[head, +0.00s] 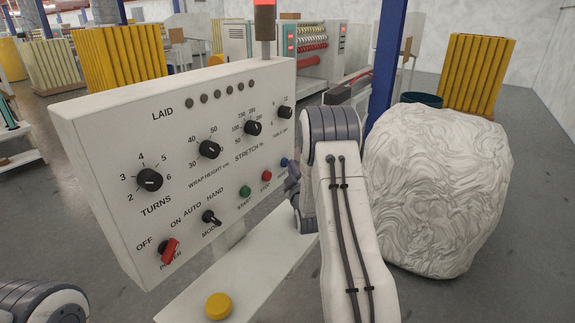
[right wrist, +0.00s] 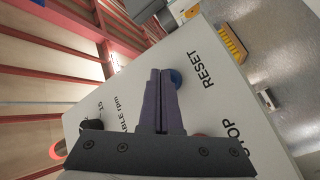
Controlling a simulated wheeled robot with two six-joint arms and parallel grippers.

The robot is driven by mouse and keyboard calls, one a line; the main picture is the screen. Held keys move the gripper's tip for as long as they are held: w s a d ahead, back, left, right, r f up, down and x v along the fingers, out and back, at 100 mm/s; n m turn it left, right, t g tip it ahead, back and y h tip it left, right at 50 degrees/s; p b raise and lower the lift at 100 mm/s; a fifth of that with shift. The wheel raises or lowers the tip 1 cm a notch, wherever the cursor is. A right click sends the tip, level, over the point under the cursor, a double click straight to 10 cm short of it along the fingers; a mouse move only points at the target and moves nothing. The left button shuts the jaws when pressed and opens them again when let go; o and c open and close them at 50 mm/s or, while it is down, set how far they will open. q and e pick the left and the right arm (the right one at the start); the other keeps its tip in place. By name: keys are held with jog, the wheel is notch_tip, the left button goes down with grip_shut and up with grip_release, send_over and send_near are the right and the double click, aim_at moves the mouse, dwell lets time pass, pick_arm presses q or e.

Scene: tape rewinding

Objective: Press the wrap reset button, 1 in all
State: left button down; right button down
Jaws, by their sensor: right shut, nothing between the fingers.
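The white control panel (head: 190,150) faces me with labelled knobs and buttons. The blue reset button (head: 284,162) is at its lower right, partly hidden by my right arm. In the right wrist view the blue button (right wrist: 176,78) shows next to the word RESET. My right gripper (right wrist: 165,72) is shut and empty, its fingertips over the edge of the button; I cannot tell whether they touch it. In the head view the right gripper (head: 292,171) is mostly hidden by its own wrist. My left gripper is out of view.
Green start (head: 245,191) and red stop (head: 266,177) buttons sit just left of the reset button. A yellow button (head: 218,306) is on the white ledge below. A large wrapped bale (head: 437,190) stands right of my right arm.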

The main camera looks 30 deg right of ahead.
jog(key=shift+w, duration=0.2)
jog(key=shift+s, duration=0.15)
dwell(0.3)
jog(key=shift+s+d+b, duration=0.25)
jog(key=shift+s+b, duration=0.1)
jog(key=shift+s, duration=0.4)
jog(key=shift+s+d, duration=0.1)
jog(key=s, duration=0.1)
jog(key=s+d+b, duration=0.1)
jog(key=s, duration=0.2)
jog(key=shift+s+d, duration=0.25)
jog(key=shift+d, duration=0.15)
dwell(0.4)
